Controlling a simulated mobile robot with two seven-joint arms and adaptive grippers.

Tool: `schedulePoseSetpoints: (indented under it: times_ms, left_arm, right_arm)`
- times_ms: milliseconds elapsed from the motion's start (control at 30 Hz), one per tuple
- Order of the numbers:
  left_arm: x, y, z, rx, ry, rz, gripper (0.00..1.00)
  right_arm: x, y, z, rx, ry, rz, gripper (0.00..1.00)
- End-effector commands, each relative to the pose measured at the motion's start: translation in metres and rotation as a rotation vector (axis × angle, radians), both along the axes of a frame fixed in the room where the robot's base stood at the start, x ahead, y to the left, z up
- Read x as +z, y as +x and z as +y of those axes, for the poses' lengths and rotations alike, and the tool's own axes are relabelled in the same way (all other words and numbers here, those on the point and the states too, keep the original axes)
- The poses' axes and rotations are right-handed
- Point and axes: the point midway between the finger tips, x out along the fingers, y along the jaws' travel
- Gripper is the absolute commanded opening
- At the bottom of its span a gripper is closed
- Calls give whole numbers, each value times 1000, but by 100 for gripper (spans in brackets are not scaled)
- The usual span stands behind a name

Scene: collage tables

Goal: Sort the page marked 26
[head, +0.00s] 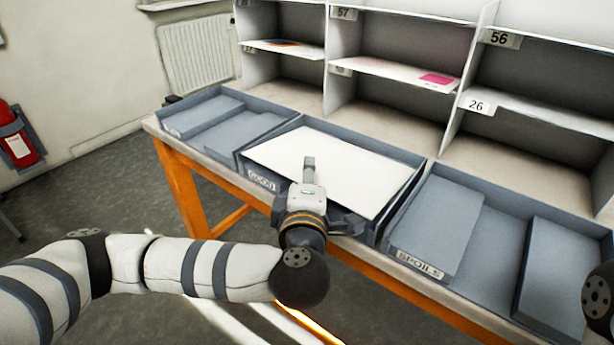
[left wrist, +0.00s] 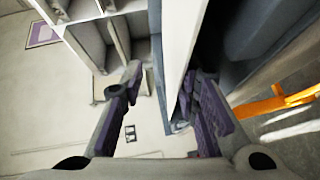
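A large white page (head: 335,160) lies in the middle grey tray (head: 258,170), with no number readable on it. My left gripper (head: 326,193) is at the tray's front edge, by the page's near edge. In the left wrist view its fingers (left wrist: 162,82) are spread apart, and the white page (left wrist: 180,35) shows edge-on between and beyond them. I cannot tell whether either finger touches it. The label 26 (head: 477,105) is on a shelf of the white rack, above an empty lower compartment (head: 530,145) at the right. My right gripper is out of view.
A grey tray (head: 172,121) stands to the left and a tray labelled SPOILS (head: 412,260) to the right. Other shelf labels read 57 (head: 345,13) and 56 (head: 500,39). A pink sheet (head: 437,79) lies on the middle shelf. The table's orange frame (head: 180,190) is below.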

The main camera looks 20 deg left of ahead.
Motion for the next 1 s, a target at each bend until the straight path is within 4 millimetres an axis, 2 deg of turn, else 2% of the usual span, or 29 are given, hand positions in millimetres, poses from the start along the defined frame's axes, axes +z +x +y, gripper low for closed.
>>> schedulePoseSetpoints:
  times_ms: [133,200,267,500,600,733,1000]
  left_arm:
    - [0,-2,-1,-1,0,0,28]
    - [1,-10,-4,-3,0,0,28]
    - [4,-23,-7,-4,-1,0,28]
    - [11,-87,-24,-6,-7,8,28]
    - [14,-102,-28,-5,-7,6,28]
    - [17,-113,-30,-2,-3,3,28]
    - [19,-115,-29,1,0,0,28]
  right_arm:
    - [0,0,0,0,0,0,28]
    - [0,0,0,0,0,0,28]
    - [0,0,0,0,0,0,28]
    - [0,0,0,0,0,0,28]
    - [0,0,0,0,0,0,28]
    - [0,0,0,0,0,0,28]
    - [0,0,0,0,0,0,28]
